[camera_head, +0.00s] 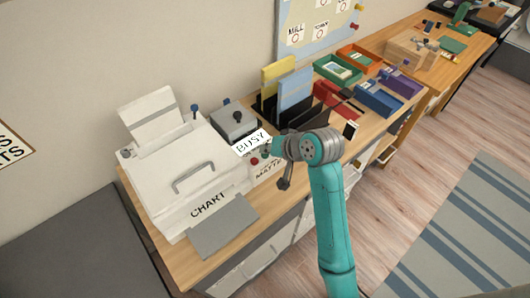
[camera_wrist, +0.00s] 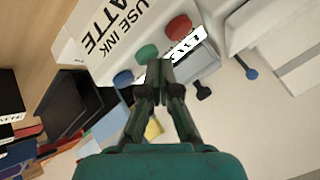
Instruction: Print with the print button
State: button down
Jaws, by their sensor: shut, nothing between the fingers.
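A white printer (camera_head: 185,172) marked CHART stands on the wooden desk, with a sheet in its back feed and a grey handle on its lid. Beside it a small white control box (camera_head: 265,172) carries a BUSY sign (camera_head: 250,143) and a USE INK MATTE label (camera_wrist: 112,28). In the wrist view a red button (camera_wrist: 179,27), a green button (camera_wrist: 146,54) and a blue button (camera_wrist: 123,78) stand in a row. I cannot read which is the print button. My gripper (camera_wrist: 159,72) is shut and empty, its tips right by the green button; contact cannot be told.
A grey device (camera_head: 234,122) with dark-blue-knobbed levers stands behind the box. Upright folders (camera_head: 294,90), coloured trays (camera_head: 379,98) and a phone (camera_head: 350,130) lie to the right. A grey sheet (camera_head: 223,227) lies before the printer. The floor in front is open.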

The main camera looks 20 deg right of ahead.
aim_at(267, 155)
jog(key=shift+r, duration=3.2)
jog(key=shift+t+h, duration=0.6)
jog(key=shift+t, duration=0.2)
jog(key=s+f, duration=0.2)
jog(key=f, duration=0.1)
jog(key=s+f, duration=0.3)
jog(key=f, duration=0.1)
jog(key=s+a+f, duration=0.1)
jog(key=s+f, duration=0.1)
jog(key=f, duration=0.2)
jog(key=shift+s, duration=0.35)
jog(key=s+f+n+t+h, duration=0.1)
jog(key=s+f+t, duration=0.1)
jog(key=s, duration=1)
jog(key=s+f+n+t+h, duration=0.1)
jog(key=s+f+h, duration=0.1)
jog(key=s, duration=1)
jog(key=s+r+n+t, duration=0.1)
jog(key=s+r+n, duration=0.1)
jog(key=s+r, duration=0.5)
jog(key=s, duration=0.4)
jog(key=shift+d+t, duration=0.3)
jog(key=shift+t, duration=0.1)
